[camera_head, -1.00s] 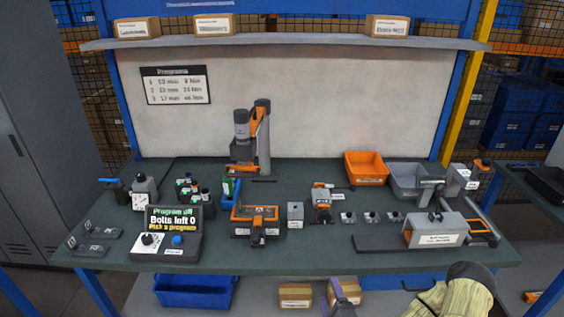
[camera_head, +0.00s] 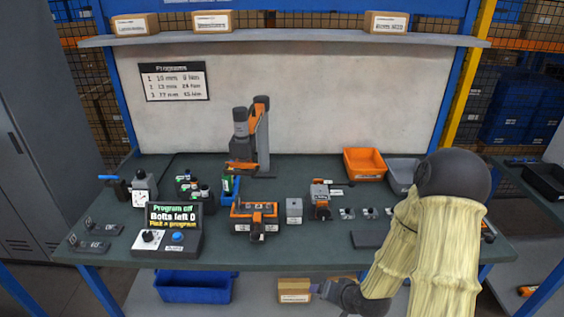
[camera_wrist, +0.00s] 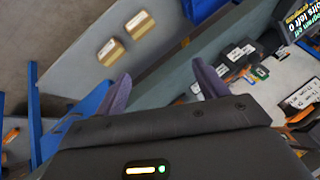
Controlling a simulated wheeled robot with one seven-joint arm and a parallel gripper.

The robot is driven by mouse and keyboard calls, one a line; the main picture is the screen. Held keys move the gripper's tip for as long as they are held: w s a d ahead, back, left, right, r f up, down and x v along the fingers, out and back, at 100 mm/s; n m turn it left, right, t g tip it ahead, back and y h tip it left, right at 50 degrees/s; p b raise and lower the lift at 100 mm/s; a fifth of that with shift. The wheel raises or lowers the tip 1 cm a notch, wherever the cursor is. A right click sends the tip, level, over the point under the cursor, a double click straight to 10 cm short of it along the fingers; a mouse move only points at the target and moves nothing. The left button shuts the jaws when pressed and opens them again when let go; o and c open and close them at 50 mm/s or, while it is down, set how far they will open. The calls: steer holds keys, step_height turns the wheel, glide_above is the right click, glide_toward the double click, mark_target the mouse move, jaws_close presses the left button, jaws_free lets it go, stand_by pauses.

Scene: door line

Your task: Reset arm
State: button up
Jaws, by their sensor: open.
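My gripper (camera_wrist: 160,85) is open in the wrist view, its two purple-grey fingers spread with nothing between them. In the head view my gripper (camera_head: 318,288) is partly hidden, low at the bench's front edge, in front of the shelf below. My arm, in a cream sleeve with a dark joint, covers the right part of the workbench (camera_head: 330,255) and hides the things there.
A control box (camera_head: 168,240) reads "Bolts left 0". An orange and grey tool stand (camera_head: 262,140) rises at the back. An orange bin (camera_head: 365,164) and a grey bin (camera_head: 402,172) stand right. A blue crate (camera_head: 195,288) and cardboard box (camera_head: 294,290) sit below.

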steer(key=s+d+r+n+g+h, duration=0.1)
steer(key=s+r+g, duration=0.1)
steer(key=s+r, duration=0.3)
steer(key=s+d+r+n+g+h+p, duration=0.1)
steer(key=s+r, duration=0.4)
steer(key=r, duration=0.7)
steer(key=shift+d+n+g+h, duration=0.2)
steer(key=shift+n+g+h, duration=0.4)
steer(key=shift+n+h, duration=0.1)
